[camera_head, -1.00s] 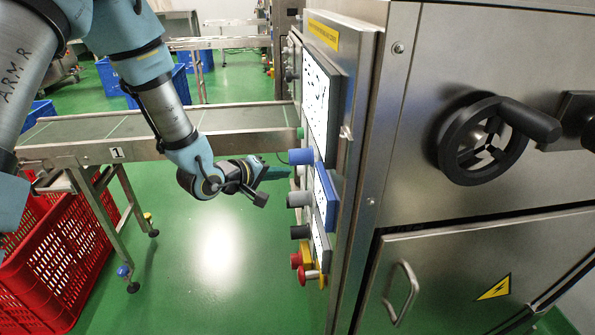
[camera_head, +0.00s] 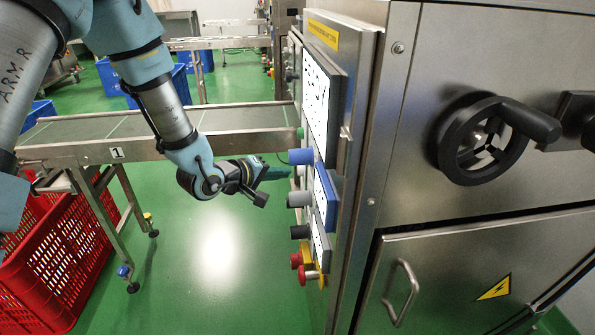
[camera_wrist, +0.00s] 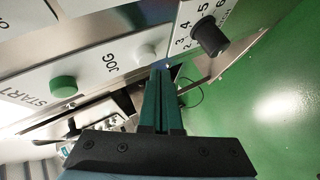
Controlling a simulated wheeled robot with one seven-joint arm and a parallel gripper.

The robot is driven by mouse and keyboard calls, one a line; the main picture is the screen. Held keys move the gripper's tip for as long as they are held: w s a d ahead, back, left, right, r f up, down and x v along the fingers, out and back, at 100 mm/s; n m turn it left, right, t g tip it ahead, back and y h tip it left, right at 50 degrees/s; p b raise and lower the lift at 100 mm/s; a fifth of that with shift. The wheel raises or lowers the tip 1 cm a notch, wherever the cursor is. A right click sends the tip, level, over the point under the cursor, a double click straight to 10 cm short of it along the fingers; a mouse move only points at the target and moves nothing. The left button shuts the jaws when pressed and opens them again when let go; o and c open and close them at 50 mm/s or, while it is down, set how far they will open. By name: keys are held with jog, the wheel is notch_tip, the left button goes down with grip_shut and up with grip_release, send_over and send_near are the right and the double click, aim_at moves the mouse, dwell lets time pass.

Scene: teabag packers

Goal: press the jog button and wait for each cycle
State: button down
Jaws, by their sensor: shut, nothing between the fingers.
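The white jog button (camera_wrist: 147,51) sits beside the printed word JOG on the light control panel (camera_wrist: 100,68) in the wrist view. My gripper (camera_wrist: 161,70) is shut and empty, with its teal fingers pointing at the panel. The fingertips are close to the jog button and slightly below it in that view; I cannot tell whether they touch it. In the head view my gripper (camera_head: 289,172) is in front of the machine's panel side, between a blue knob (camera_head: 300,156) and a grey knob (camera_head: 299,200). The jog button cannot be made out there.
A green START button (camera_wrist: 63,87) and a black numbered dial (camera_wrist: 210,36) flank the jog button. Red buttons (camera_head: 296,260) are lower on the machine (camera_head: 480,60). A conveyor (camera_head: 90,127) runs behind my arm.

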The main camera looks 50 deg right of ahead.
dwell(0.7)
jog(key=shift+s+d, duration=0.25)
jog(key=shift+d, duration=0.1)
